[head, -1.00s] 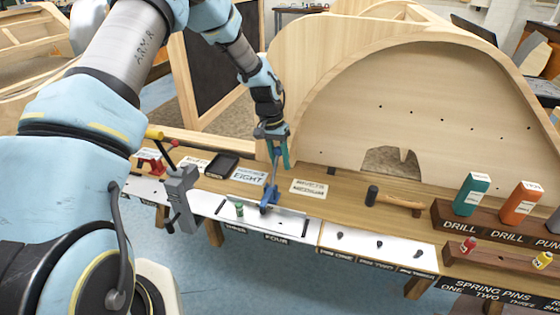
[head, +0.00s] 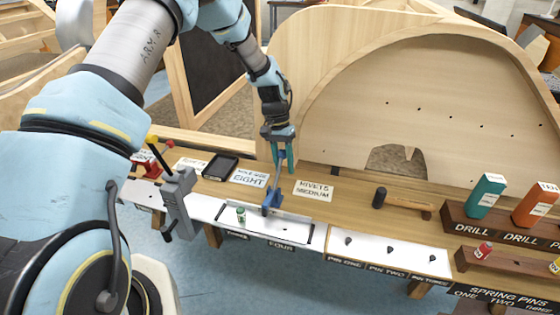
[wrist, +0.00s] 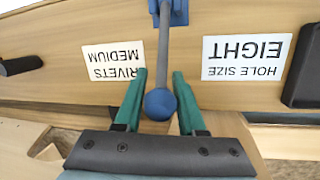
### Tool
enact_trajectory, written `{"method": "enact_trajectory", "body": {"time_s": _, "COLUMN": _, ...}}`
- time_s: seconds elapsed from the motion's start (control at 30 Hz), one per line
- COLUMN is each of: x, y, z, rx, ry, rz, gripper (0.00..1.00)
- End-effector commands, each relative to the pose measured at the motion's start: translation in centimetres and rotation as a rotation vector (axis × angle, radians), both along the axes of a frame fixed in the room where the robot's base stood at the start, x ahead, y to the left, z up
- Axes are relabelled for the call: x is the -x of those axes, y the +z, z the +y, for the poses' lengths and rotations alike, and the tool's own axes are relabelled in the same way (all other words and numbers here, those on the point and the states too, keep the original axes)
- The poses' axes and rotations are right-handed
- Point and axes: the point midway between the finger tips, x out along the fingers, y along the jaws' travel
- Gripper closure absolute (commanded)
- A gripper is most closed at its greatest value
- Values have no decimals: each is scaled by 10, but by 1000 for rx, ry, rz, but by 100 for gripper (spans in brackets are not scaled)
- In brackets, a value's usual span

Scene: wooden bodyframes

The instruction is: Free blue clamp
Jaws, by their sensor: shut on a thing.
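The blue clamp (head: 271,201) stands on the white panel at the bench's front edge, above the FOUR label. Its grey handle rises upright and ends in a round blue ball, seen in the wrist view (wrist: 160,104). My gripper (head: 284,168) is above the clamp, with its teal fingers on both sides of the handle's top. In the wrist view my gripper (wrist: 158,100) has one finger to each side of the ball, shut on the handle end. The exact contact is hard to see. The clamp's base shows only partly in the wrist view (wrist: 168,10).
A small green cylinder (head: 241,215) is beside the blue clamp. The RIVETS MEDIUM card (head: 314,190), a dark tray (head: 220,166) and a hammer (head: 400,203) lie nearby. The curved wooden frame (head: 440,110) rises behind.

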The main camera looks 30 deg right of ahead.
Motion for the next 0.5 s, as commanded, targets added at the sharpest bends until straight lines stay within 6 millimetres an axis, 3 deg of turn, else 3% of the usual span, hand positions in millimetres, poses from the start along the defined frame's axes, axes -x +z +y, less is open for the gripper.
{"method": "enact_trajectory", "body": {"time_s": 0.1, "x": 0, "y": -14, "z": 0, "rx": -4, "ry": 0, "rz": 4, "gripper": 100}}
{"method": "enact_trajectory", "body": {"time_s": 0.5, "x": 0, "y": -27, "z": 1, "rx": -10, "ry": -3, "rz": 9, "gripper": 100}}
